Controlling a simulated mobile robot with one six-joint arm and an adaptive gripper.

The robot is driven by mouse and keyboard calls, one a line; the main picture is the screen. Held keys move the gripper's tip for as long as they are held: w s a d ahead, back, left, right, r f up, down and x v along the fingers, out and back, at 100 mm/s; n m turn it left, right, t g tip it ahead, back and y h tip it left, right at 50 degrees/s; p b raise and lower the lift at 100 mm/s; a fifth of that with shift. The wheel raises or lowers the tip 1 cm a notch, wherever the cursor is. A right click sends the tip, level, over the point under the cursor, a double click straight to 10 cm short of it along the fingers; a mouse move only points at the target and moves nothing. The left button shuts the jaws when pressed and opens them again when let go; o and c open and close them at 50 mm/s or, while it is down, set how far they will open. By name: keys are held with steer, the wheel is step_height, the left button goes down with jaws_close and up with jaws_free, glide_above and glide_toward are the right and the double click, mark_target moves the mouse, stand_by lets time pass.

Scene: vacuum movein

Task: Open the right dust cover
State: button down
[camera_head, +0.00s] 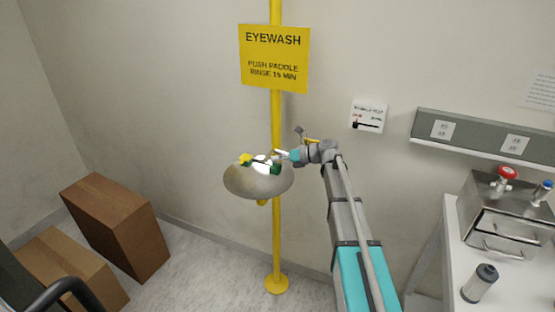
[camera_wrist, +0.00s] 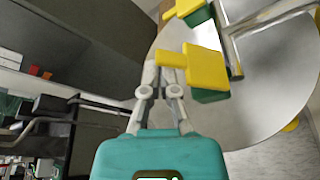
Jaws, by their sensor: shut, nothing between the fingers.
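The eyewash bowl (camera_head: 240,183) is on the yellow pipe and holds two green spray heads. The right spray head (camera_head: 275,169) is partly hidden by my gripper (camera_head: 283,155) in the head view. In the wrist view the nearer yellow dust cover (camera_wrist: 207,68) lies over its green head (camera_wrist: 210,96), with a small tab towards my gripper (camera_wrist: 160,68). My gripper is shut and empty, its fingertips right at that tab; I cannot tell whether they touch. The other yellow cover (camera_head: 245,158) is on the left.
The yellow pipe (camera_head: 277,235) runs up behind the bowl, with an eyewash sign (camera_head: 274,57) above. A metal box (camera_head: 510,215) with red and blue knobs stands on the bench at right. Cardboard boxes (camera_head: 115,225) are at left.

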steer(key=shift+s+f, duration=0.1)
steer(key=s, duration=0.1)
steer(key=s+a+f+b, duration=0.1)
steer(key=f+b, duration=0.1)
steer(key=shift+s+a+f, duration=0.15)
steer(key=shift+s+a, duration=0.1)
steer(key=shift+s, duration=0.15)
steer(key=p+v, duration=0.1)
steer(key=v, duration=0.9)
steer(key=shift+w+f+p, duration=0.2)
steer(key=shift+w+p, duration=0.1)
steer(key=shift+w, duration=0.05)
steer(key=c, duration=1.4)
jaws_free()
steer(key=shift+d, duration=0.15)
